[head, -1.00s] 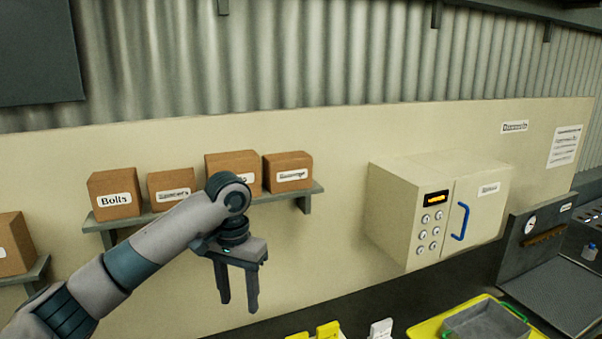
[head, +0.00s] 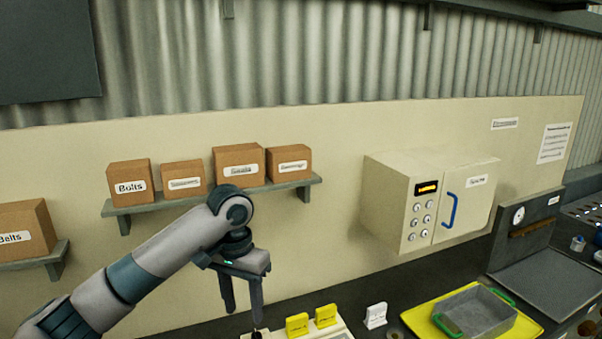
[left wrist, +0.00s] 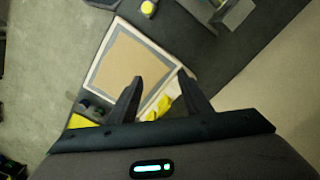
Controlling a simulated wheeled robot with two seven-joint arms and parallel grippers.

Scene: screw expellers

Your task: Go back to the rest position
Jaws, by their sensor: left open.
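My left gripper (head: 243,318) comes in from the left in the head view, pointing down in front of the shelf and above the worktop. Its two fingers are apart with nothing between them. In the left wrist view the open fingers (left wrist: 160,76) stand over a framed tan board (left wrist: 128,62), with yellow pieces (left wrist: 160,107) below and between them in the picture. My right gripper is in neither view.
A shelf (head: 210,203) with several cardboard boxes hangs on the wall, and a cream cabinet (head: 405,205) with a blue handle is at right. On the worktop are yellow tags (head: 297,324), a white tag (head: 376,315) and a grey tray (head: 478,312) on a yellow mat (head: 424,322).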

